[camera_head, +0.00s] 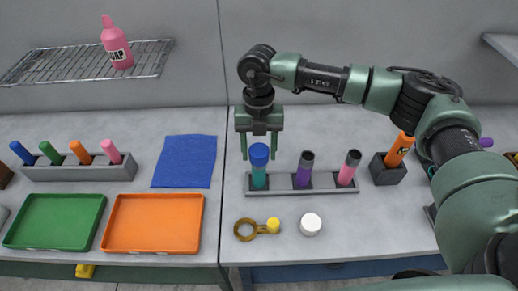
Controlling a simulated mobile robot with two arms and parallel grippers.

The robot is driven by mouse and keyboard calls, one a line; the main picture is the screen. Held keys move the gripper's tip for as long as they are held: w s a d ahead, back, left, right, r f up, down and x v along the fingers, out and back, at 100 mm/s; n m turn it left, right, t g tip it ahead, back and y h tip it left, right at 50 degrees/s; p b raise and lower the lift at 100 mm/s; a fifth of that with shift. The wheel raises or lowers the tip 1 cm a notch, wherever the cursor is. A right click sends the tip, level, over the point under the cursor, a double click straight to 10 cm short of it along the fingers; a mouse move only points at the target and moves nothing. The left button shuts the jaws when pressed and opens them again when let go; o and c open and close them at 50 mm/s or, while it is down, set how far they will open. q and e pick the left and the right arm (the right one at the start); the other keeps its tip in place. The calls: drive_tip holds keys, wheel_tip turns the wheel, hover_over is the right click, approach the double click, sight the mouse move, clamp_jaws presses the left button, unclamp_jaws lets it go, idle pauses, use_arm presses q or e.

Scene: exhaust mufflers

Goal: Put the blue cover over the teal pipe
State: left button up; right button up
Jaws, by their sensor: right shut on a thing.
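The blue cover (259,154) is at the top of the teal pipe (259,179), in line with it. The two seem to meet, but I cannot tell how far the cover is down over the pipe. The teal pipe stands upright in the left end of a grey rack (330,187). My right gripper (259,147) points straight down from above and is shut on the blue cover, with a finger on each side of it. My left gripper is not in view.
A purple pipe (303,171) and a pink pipe (348,169) stand right of the teal one. A dark block (387,173) holds an orange tool (400,148). A yellow ring piece (245,230) and a white lid (310,223) lie in front. A blue cloth (185,161) lies left.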

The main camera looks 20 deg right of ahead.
drive_tip(key=shift+f+b, duration=0.9)
drive_tip(key=shift+f, duration=0.3)
idle(0.5)
drive_tip(key=o, duration=1.3)
drive_tip(key=shift+o, duration=0.2)
